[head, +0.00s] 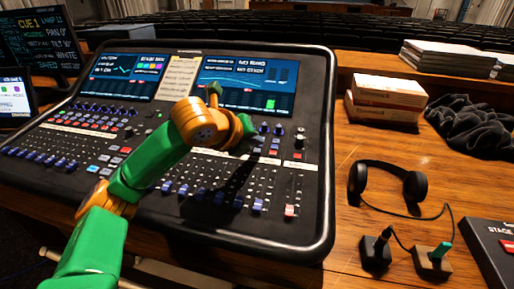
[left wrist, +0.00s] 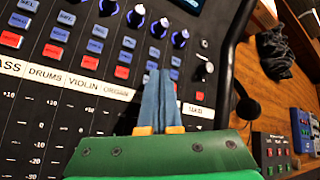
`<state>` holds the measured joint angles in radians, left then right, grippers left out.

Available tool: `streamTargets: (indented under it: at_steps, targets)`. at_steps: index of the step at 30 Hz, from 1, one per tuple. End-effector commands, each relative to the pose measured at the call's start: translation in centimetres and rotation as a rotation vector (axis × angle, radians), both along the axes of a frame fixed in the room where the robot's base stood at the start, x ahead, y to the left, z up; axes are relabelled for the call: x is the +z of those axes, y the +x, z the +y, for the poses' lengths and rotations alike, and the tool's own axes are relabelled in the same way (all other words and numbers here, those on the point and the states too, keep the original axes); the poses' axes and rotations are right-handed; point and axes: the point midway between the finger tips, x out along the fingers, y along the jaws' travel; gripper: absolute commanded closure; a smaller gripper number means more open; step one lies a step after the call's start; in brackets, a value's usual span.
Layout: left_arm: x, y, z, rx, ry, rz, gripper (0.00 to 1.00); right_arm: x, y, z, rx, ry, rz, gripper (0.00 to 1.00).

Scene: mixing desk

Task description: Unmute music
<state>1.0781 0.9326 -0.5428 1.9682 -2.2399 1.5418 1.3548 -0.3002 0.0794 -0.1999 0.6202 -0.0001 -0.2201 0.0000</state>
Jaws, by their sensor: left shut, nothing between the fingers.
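The mixing console (head: 310,190) fills the left and middle of the head view, with screens, buttons, knobs and faders. My left gripper (left wrist: 160,75) is shut and empty, its blue-grey fingers over the button rows in the left wrist view. In the head view my arm and wrist hide its fingertips. The label strip (left wrist: 48,76) reads DRUMS, VIOLIN and ORGAN, with MAIN at the right. The fingers cover the label between ORGAN and MAIN. A red button (left wrist: 122,72) shows left of the fingers. I cannot tell whether the fingertips touch a button. No music label is readable.
Headphones (head: 415,185) lie on the wooden desk right of the console. A screen (head: 40,40) stands at far left.

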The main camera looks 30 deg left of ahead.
Motion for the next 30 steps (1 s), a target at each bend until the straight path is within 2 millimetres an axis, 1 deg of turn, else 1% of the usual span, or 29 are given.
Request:
streamTargets:
  at_steps: [1,8,11,24,27,30]
  targets:
    - [0.3,0.0,0.0,0.000,0.000,0.000,1.00,0.2,0.0,0.0,0.000,0.000,0.000,0.50]
    - [0.2,0.0,0.0,0.001,0.000,0.001,1.00,0.1,0.0,0.0,0.000,0.000,0.000,0.50]
    - [0.5,0.0,0.0,0.001,0.000,0.001,1.00,0.4,0.0,0.0,0.000,0.000,0.000,0.50]
    - [4.9,-0.5,-0.1,0.000,0.000,0.000,1.00,3.8,0.0,0.0,0.000,0.000,0.000,0.50]
    - [5.3,-0.5,-0.1,-0.001,0.000,0.001,1.00,4.1,0.0,0.0,0.000,0.000,0.000,0.50]
    - [5.2,-0.5,-0.1,0.000,0.000,0.001,1.00,3.9,0.0,0.0,0.000,0.000,0.000,0.50]
